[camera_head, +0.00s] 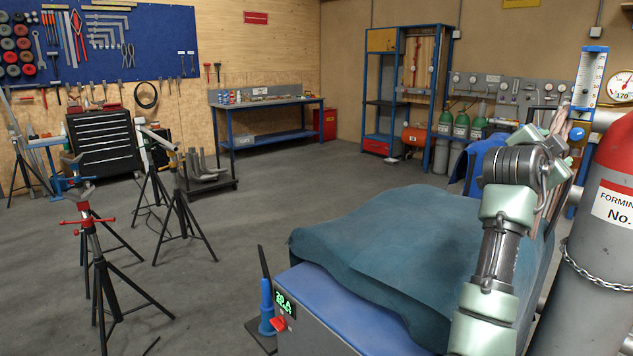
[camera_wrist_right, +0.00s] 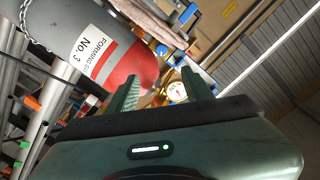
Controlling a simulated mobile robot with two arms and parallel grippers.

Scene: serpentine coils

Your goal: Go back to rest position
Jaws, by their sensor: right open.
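My right arm rises from the bottom right of the head view, in front of the draped dark teal cloth and beside the large gas cylinder. Its gripper cannot be made out clearly there. In the right wrist view my right gripper (camera_wrist_right: 161,84) shows two green fingers standing apart with nothing gripped between them. A round dial gauge (camera_wrist_right: 177,92) shows behind the fingers, and it also appears at the right edge of the head view (camera_head: 621,86). My left arm and left gripper are not in view.
The grey and red gas cylinder (camera_head: 606,250), with a chain around it, stands close to my right arm. The teal cloth (camera_head: 390,245) covers a blue-topped machine (camera_head: 345,310). Pipe stands (camera_head: 92,245) stand at left.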

